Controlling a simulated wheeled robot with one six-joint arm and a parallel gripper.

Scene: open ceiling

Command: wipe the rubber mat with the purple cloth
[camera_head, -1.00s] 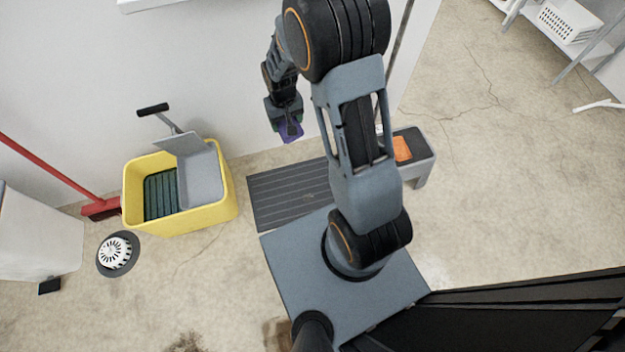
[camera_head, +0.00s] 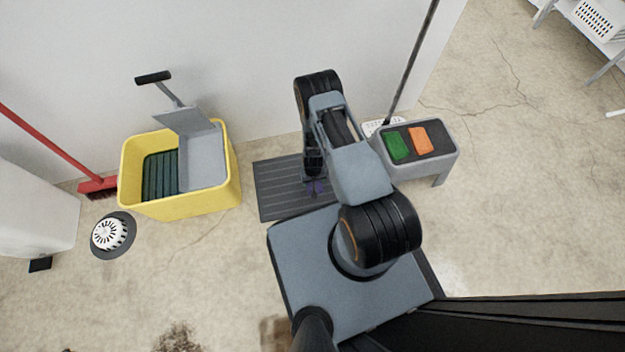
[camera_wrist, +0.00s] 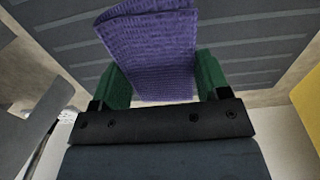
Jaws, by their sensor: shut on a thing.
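The dark grey ribbed rubber mat (camera_head: 275,190) lies on the floor against the wall, between the yellow bucket and my base. The purple cloth (camera_head: 316,187) shows as a small patch under my arm, over the mat's right part. In the wrist view the cloth (camera_wrist: 150,50) hangs between the green fingers of my gripper (camera_wrist: 163,82), which is shut on it. The ribbed mat (camera_wrist: 245,40) fills the background there. I cannot tell whether the cloth touches the mat. My arm hides part of the mat in the head view.
A yellow mop bucket (camera_head: 180,205) stands left of the mat. A grey bench (camera_head: 440,155) with a green cloth (camera_head: 398,145) and an orange cloth (camera_head: 420,140) stands right. A red broom (camera_head: 97,187) and a round floor drain (camera_head: 113,235) are at far left.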

